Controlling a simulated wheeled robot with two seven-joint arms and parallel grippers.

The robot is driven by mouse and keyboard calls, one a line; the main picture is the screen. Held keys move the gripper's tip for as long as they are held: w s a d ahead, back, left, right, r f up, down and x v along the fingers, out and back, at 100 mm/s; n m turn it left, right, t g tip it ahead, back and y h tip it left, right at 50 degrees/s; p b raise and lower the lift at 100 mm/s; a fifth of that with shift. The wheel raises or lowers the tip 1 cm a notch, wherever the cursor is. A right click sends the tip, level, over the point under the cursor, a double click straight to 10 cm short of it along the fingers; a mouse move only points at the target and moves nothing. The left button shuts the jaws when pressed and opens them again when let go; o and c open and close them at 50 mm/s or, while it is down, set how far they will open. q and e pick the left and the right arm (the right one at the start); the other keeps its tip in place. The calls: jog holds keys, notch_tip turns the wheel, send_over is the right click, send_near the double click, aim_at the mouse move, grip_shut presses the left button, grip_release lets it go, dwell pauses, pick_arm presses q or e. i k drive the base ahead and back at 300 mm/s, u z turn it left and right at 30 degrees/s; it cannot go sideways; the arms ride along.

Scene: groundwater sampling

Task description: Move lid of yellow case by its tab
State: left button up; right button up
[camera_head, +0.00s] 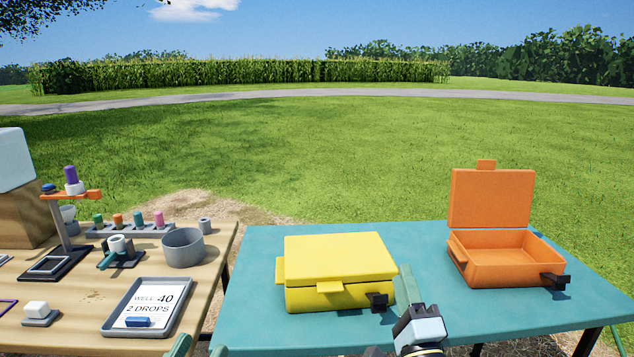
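The yellow case (312,300) stands on the teal table with its lid (338,254) down, shut or nearly so. A flat yellow tab (330,287) sticks out at the front edge, and another yellow piece (281,271) sticks out at the left. A black handle-like part (377,301) is at the front right. My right gripper (407,286) is at the case's right side, seen edge-on; contact and finger gap cannot be told. My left gripper (199,348) is at the bottom edge, its two teal fingertips apart with nothing visible between them; the rest is out of frame.
An open orange case (505,262) stands to the right on the teal table (262,330). The wooden table (75,300) at left holds a tray with a card (150,305), a grey bowl (183,247), a rack of several colored vials (128,229) and a stand.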

aim_at(327, 262)
jog(key=k, duration=1)
